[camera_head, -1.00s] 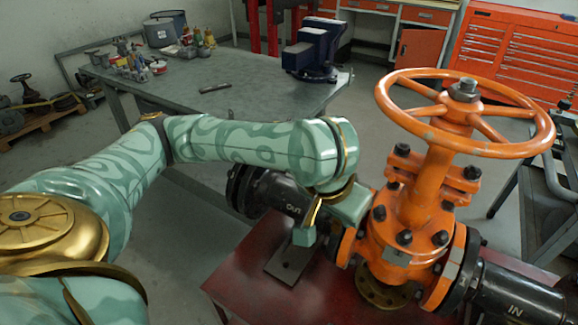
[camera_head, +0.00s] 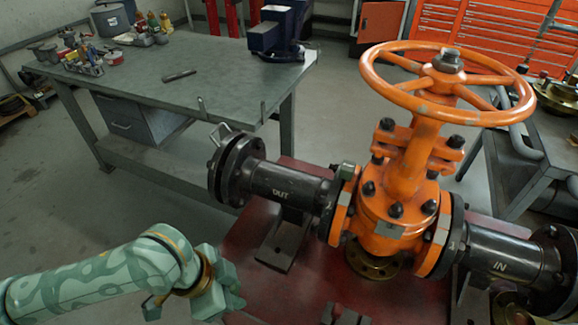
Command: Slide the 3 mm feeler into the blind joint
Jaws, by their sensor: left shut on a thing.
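My left gripper (camera_head: 222,300) is at the lower left, beside the red bench top and well below the pipe. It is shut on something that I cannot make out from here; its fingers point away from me. I cannot pick out the 3 mm feeler. The blind joint (camera_head: 232,168) appears to be the pair of black flanges at the left end of the black OUT pipe (camera_head: 282,188). A pale metal loop (camera_head: 220,134) shows at its top. The orange gate valve (camera_head: 400,200) stands right of that pipe. My right gripper is out of view.
The red bench top (camera_head: 330,285) carries the valve and the black IN pipe (camera_head: 500,255). A small grey-green piece (camera_head: 347,170) shows at the valve's left flange. Grey tables with tools stand behind and at right. Open floor lies left of the OUT pipe.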

